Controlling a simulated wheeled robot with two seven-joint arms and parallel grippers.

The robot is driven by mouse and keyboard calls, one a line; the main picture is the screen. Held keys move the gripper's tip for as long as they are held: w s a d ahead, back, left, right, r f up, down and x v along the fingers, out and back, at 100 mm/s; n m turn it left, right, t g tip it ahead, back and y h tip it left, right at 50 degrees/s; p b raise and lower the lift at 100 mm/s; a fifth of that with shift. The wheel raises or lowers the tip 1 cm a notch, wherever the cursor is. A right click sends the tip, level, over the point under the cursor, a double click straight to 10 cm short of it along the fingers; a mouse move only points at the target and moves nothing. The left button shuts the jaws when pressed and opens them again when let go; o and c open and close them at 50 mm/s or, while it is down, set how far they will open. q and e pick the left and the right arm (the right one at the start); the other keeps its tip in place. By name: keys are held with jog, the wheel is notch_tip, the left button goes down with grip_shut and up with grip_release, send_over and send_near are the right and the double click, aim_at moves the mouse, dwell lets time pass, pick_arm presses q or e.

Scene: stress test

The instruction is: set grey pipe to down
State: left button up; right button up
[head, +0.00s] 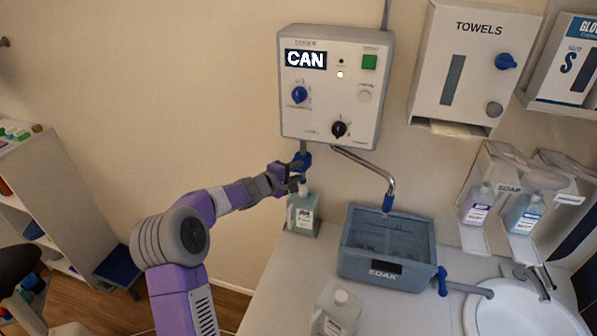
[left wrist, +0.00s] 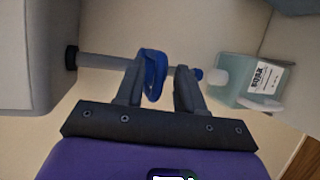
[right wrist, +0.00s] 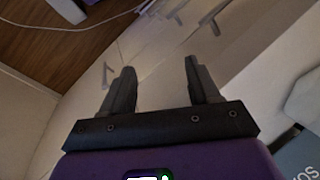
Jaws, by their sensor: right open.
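A thin grey pipe (head: 304,147) comes out of the underside of the white CAN box (head: 331,110) and carries a blue lever (head: 303,160). In the left wrist view the pipe (left wrist: 100,62) runs from a dark collar past the blue lever (left wrist: 153,72) to a blue tip (left wrist: 200,73). My left gripper (head: 297,180) is just below the lever in the head view. In its wrist view the fingers (left wrist: 160,92) are apart, with the lever between them, close to the left finger; contact is unclear. My right gripper (right wrist: 161,88) is open and empty.
A teal bottle (head: 302,212) stands close under the left gripper. A chrome spout (head: 376,168) curves over the blue-grey SOAK basin (head: 390,282). A white bottle (head: 337,312) stands at the counter's front. The towel dispenser (head: 465,65) and sink (head: 520,315) are at right.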

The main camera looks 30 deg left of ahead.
pick_arm(q)
jog(key=shift+w+d, duration=0.15)
jog(key=shift+w, duration=0.45)
jog(key=shift+f, duration=0.1)
grip_shut()
